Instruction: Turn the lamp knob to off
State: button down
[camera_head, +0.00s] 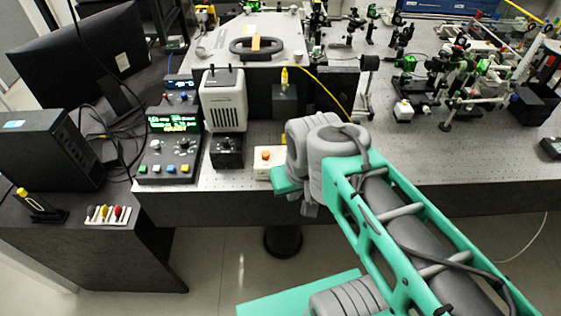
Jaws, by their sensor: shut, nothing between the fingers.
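Which knob is the lamp's is not labelled legibly. My green and grey arm reaches in from the lower right, its bent joint right of these boxes. I cannot make out my gripper's fingers; the arm seems to hide them.
A cream box with an orange button (266,160) sits at the bench's front edge, close left of my arm. Behind are a large grey case (280,45) and a yellow cable. Optics crowd the right rear. A monitor (85,50) and computer (45,150) stand on the left desk.

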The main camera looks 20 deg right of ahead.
aim_at(265, 153)
jog(key=k, duration=0.5)
jog(key=u, duration=0.65)
jog(key=i, duration=0.55)
jog(key=u, duration=0.7)
jog(key=i, duration=0.4)
jog(key=u, duration=0.25)
